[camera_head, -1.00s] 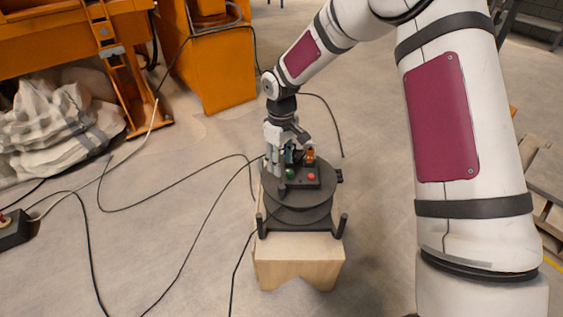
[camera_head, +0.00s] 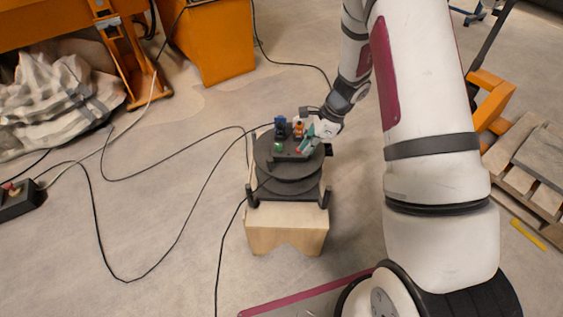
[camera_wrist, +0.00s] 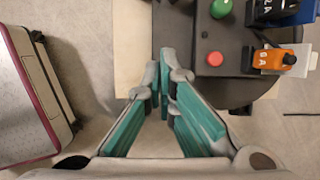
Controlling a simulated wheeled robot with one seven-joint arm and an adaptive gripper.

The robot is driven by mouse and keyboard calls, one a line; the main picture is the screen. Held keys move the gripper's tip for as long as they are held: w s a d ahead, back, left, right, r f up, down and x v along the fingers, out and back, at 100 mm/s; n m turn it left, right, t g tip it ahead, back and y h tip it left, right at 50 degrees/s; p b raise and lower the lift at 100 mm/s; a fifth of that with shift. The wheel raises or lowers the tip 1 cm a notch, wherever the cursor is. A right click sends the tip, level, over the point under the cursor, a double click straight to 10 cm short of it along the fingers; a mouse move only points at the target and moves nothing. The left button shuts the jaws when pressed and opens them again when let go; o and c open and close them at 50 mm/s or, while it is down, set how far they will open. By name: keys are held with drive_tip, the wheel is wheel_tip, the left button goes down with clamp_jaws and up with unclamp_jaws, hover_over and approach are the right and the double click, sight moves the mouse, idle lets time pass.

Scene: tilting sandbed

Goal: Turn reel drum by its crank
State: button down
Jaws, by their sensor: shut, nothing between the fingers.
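The reel drum (camera_head: 290,172) is a dark grey round disc lying flat in a black frame on a pale wooden stand (camera_head: 285,230). A dark panel on its top carries a green button (camera_head: 278,147), a red button (camera_head: 298,150), a blue plug (camera_head: 280,127) and an orange plug (camera_head: 299,130). My gripper (camera_head: 305,144) is at the panel's right side in the head view, its fingers shut and empty. In the wrist view the teal-padded fingers (camera_wrist: 161,78) meet beside the panel (camera_wrist: 222,62). I cannot make out the crank; a small dark lug (camera_head: 328,150) shows at the drum's right edge.
Black cables (camera_head: 180,245) loop over the floor left of the stand. A dark box (camera_head: 15,200) lies at far left, near white sacks (camera_head: 50,115) and orange machinery (camera_head: 215,45). Wooden pallets (camera_head: 540,170) stand at right. Floor before the stand is mostly clear.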

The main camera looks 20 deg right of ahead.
drive_tip(key=m, duration=0.1)
drive_tip(key=b, duration=0.4)
approach(275, 172)
drive_tip(key=d+f, duration=0.1)
drive_tip(key=s+d+f, duration=0.2)
drive_tip(key=shift+d+f, duration=0.25)
drive_tip(key=shift+d, duration=0.05)
drive_tip(key=a, duration=0.2)
drive_tip(key=w+a, duration=0.1)
drive_tip(key=shift+w+f, duration=0.1)
drive_tip(key=shift+f, duration=0.25)
drive_tip(key=shift+w+a+b, duration=0.25)
drive_tip(key=shift+a+b, duration=0.05)
drive_tip(key=shift+a, duration=0.2)
drive_tip(key=shift+a, duration=0.15)
drive_tip(key=shift+w+a+m+t, duration=0.2)
drive_tip(key=shift+m+t, duration=0.1)
drive_tip(key=shift+m, duration=0.1)
drive_tip(key=shift+a, duration=0.15)
